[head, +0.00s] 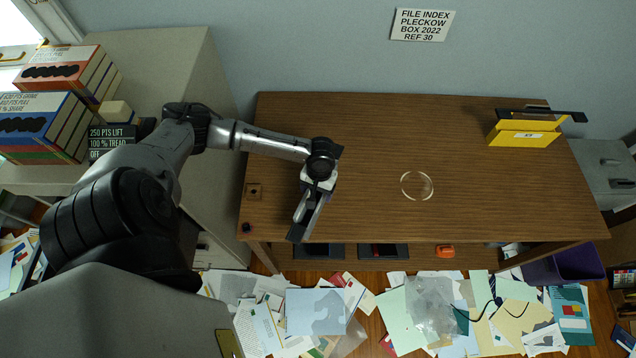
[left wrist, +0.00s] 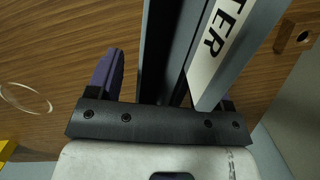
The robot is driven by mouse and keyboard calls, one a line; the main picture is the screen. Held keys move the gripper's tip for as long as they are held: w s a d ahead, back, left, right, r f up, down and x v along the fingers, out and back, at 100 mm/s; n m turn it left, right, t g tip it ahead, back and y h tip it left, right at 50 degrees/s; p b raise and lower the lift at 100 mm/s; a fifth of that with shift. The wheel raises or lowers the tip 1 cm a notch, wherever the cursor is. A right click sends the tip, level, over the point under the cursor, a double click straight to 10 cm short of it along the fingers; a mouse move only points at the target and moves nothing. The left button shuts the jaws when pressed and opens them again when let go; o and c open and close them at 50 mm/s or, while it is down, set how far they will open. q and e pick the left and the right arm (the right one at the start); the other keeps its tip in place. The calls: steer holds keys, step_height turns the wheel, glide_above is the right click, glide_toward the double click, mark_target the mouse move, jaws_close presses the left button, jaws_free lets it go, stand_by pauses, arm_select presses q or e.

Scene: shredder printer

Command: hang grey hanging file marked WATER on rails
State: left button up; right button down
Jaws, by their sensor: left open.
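The grey hanging file (head: 307,217) is at the left part of the brown table, under my left gripper (head: 318,190). In the left wrist view the grey file (left wrist: 165,50) runs away from the jaws, and its white label (left wrist: 215,55) shows the letters "TER"; the rest is cut off. My left gripper is open. Its purple-tipped finger (left wrist: 105,75) stands apart from the file on the left; the other finger is mostly hidden by the file. Whether the file rests on the table is unclear. I cannot clearly make out the rails. My right gripper is not in view.
A yellow file (head: 522,133) with a black bar (head: 560,114) stands at the table's right back. A clear ring (head: 417,186) lies mid-table. Boxes and books (head: 50,120) fill the cabinet at left. Papers (head: 440,310) cover the floor. The table's (head: 380,125) back middle is free.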

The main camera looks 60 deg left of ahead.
arm_select(q)
steer(key=shift+f, duration=0.65)
steer(key=shift+c, duration=0.2)
steer(key=c, duration=1)
steer(key=shift+r, duration=0.15)
steer(key=shift+r+p, duration=0.25)
steer(key=shift+p, duration=0.2)
steer(key=shift+r+p, duration=0.65)
steer(key=shift+p, duration=0.3)
